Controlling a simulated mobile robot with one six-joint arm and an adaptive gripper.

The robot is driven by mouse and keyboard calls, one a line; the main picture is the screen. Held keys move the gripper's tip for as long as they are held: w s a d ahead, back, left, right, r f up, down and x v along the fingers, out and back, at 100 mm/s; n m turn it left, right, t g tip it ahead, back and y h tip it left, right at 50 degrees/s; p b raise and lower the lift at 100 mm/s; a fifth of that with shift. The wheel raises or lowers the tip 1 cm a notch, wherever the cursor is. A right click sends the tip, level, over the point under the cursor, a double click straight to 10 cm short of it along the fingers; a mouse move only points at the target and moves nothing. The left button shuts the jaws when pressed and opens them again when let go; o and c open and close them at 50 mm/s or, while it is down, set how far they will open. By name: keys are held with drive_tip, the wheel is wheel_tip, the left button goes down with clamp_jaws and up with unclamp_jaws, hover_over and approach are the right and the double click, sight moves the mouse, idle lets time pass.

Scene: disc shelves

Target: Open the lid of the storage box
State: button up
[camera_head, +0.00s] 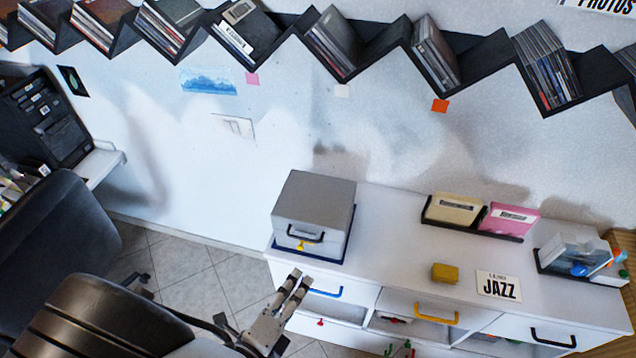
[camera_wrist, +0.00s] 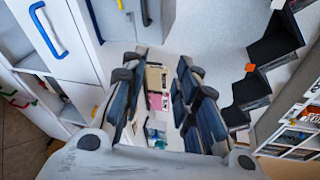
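The storage box (camera_head: 314,208) is a grey box with a closed lid. It stands on a dark blue base at the left end of the white cabinet top. Its front has a black handle (camera_head: 305,235) and a small yellow part (camera_head: 300,246) below. My gripper (camera_head: 299,279) is in front of the cabinet, below and apart from the box. Its two fingers are spread, with nothing between them. In the wrist view my gripper (camera_wrist: 160,75) is also open and empty.
The white cabinet (camera_head: 390,230) has drawers with blue (camera_head: 325,292), yellow (camera_head: 437,312) and black (camera_head: 553,339) handles. A yellow block (camera_head: 445,273), a JAZZ card (camera_head: 498,285) and disc holders stand right of the box. Zigzag disc shelves (camera_head: 386,50) hang above. Dark chairs (camera_head: 90,318) are at left.

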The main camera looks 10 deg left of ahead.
drive_tip(key=s+a+f+n+t+y, duration=0.1)
drive_tip(key=s+a+f+n+y, duration=0.15)
drive_tip(key=n, duration=0.25)
drive_tip(key=b, duration=0.2)
hover_over(303, 243)
drive_tip(key=f+v, duration=0.1)
drive_tip(key=v, duration=0.2)
wheel_tip(303, 243, down, 4)
drive_tip(key=d, duration=0.1)
drive_tip(key=shift+s+d+r+y, duration=0.15)
drive_tip(key=shift+s+r+y, duration=0.05)
drive_tip(key=shift+y, duration=0.05)
drive_tip(key=shift+c, duration=0.4)
clamp_jaws()
